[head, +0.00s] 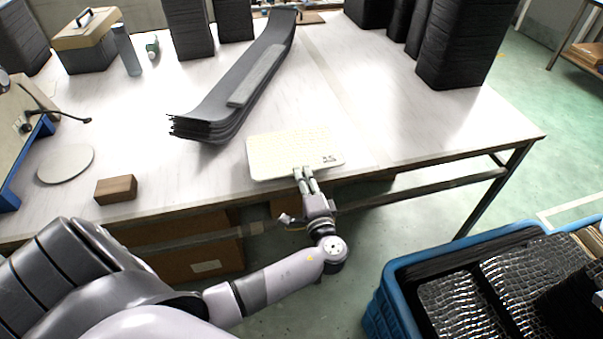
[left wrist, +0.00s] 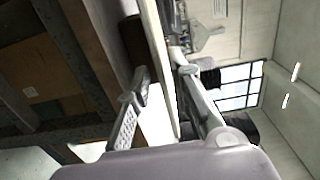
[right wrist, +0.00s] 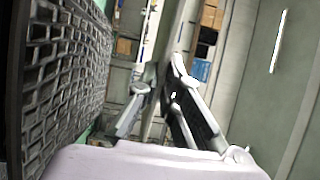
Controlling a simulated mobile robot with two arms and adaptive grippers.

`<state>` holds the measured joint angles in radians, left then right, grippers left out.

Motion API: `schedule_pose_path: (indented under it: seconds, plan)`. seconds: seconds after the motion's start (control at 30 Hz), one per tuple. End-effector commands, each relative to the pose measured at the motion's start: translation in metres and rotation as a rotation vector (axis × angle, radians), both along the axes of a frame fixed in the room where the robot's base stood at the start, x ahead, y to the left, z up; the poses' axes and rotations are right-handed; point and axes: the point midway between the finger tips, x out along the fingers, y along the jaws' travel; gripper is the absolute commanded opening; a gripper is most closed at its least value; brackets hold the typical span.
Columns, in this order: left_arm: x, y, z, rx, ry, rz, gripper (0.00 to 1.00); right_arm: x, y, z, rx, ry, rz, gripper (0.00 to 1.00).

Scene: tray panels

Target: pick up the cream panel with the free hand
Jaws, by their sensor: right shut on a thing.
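The cream panel (head: 290,150) lies flat on the white table, close to its front edge. My left gripper (head: 304,172) is at the panel's near edge. In the left wrist view its two fingers (left wrist: 163,85) stand apart, one on each side of a pale slab edge; I cannot tell whether this is the panel or the tabletop. My right gripper is outside the head view. In the right wrist view its fingers (right wrist: 160,92) are closed around a thin pale piece (right wrist: 168,50) seen edge-on, mostly hidden by the fingers.
A stack of dark curved panels (head: 205,122) with a grey strip on top lies behind the cream panel. A wooden block (head: 116,189) and a pale disc (head: 65,164) are at left. A blue crate (head: 388,290) with dark wrapped items stands at lower right.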

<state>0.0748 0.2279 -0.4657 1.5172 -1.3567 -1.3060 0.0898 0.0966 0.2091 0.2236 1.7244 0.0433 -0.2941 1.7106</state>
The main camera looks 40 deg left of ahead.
Motion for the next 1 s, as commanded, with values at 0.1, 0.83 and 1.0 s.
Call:
schedule_pose_path:
  seconds: [0.1,0.83,1.0]
  plan:
    - [0.007,0.009,-0.002,0.001,-0.001,0.001,0.2,0.0,0.0,-0.005,0.0,-0.002,0.0,0.0]
    - [0.013,0.015,-0.001,0.0,0.0,0.0,0.11,0.0,0.0,-0.007,0.0,-0.002,0.0,0.0]
    - [0.013,0.015,-0.001,0.0,0.0,0.0,0.06,0.0,0.0,-0.007,0.0,-0.002,0.0,0.0]
